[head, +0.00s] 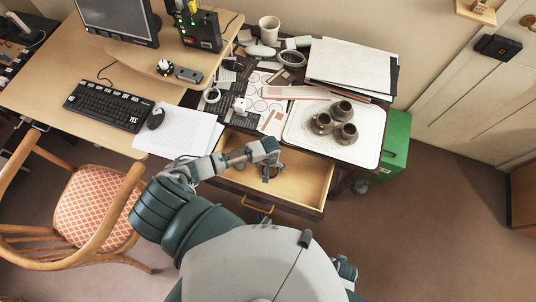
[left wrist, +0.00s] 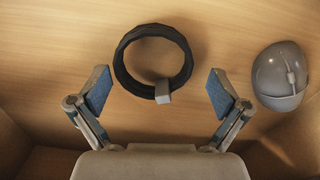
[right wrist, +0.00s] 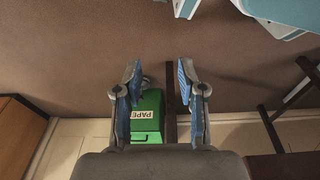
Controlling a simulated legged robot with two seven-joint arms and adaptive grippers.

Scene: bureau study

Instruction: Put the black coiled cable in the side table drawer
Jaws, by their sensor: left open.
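The side table drawer (head: 310,176) is pulled open, with pale wood inside and a brass handle on its front. The black coiled cable (left wrist: 119,62) is a ring with a small grey tag at its near side, lying flat on the drawer's wooden floor in the left wrist view. My left gripper (head: 268,172) is over the drawer. It is open, its fingers (left wrist: 161,92) apart on either side of the cable's near part, with nothing gripped. My right gripper (right wrist: 158,80) is open and empty over the brown floor.
A grey mouse-like object (left wrist: 281,76) lies in the drawer right of the cable. The tabletop above holds a white tray (head: 369,151) with brown cups, folders and clutter. A green paper bin (head: 397,140) stands at right. A chair (head: 92,203) stands at left.

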